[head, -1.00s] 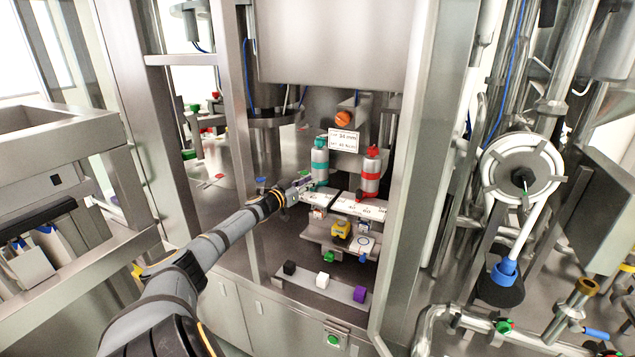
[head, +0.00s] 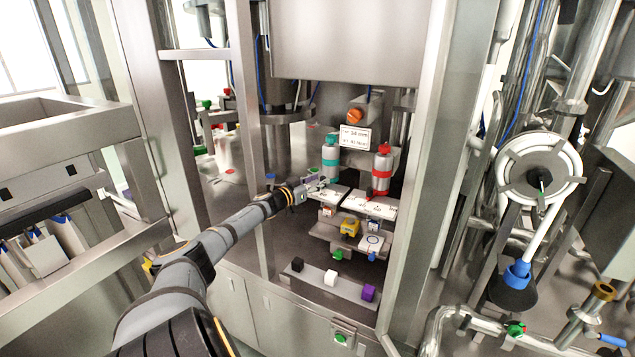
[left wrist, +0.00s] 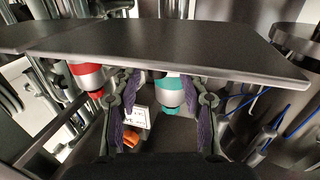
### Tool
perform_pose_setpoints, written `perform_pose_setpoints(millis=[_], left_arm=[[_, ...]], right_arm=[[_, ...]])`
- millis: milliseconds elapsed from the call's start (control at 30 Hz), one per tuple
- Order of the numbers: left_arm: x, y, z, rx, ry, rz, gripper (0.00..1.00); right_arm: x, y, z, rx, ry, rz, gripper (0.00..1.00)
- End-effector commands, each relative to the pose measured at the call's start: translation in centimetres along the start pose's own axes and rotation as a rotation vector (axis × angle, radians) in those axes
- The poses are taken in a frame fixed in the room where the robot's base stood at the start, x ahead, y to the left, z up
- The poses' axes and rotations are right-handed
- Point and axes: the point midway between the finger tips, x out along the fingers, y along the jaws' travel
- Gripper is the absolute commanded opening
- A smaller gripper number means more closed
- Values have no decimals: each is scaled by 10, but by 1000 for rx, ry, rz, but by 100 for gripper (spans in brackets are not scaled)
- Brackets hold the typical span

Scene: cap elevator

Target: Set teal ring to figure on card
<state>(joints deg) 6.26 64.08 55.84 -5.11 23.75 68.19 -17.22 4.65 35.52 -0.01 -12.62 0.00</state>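The teal-marked unit (head: 330,158) stands upright on the left, with a pale body, a teal cap and a teal ring (head: 330,163). The card (head: 355,137) behind it reads "34 mm" on top; its lower line is too blurred to read. My left gripper (head: 318,181) is low at the left of the teal unit. In the left wrist view the gripper (left wrist: 162,102) is open, its purple-padded fingers apart, with teal parts (left wrist: 173,110) between or beyond them. I cannot tell whether they touch. My right gripper is out of view.
A red-marked unit (head: 382,170) stands close on the right. White scale plates (head: 370,206) lie in front, above a yellow block (head: 350,226). A lower ledge carries black, white and purple (head: 369,292) blocks. A steel post (head: 246,130) stands left of the bay.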

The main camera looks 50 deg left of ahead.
Motion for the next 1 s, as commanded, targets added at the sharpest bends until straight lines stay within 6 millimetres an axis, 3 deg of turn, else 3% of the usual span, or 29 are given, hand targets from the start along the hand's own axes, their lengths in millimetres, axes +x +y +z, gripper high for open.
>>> perform_pose_setpoints(millis=[267, 533, 1000], left_arm=[[0, -1, -16, 6, 2, 1, 43], [0, 1, -79, 7, -3, 3, 43], [-1, 0, -100, 1, 0, 0, 43]], right_arm=[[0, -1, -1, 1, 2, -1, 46], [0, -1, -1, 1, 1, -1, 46], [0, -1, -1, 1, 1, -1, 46]])
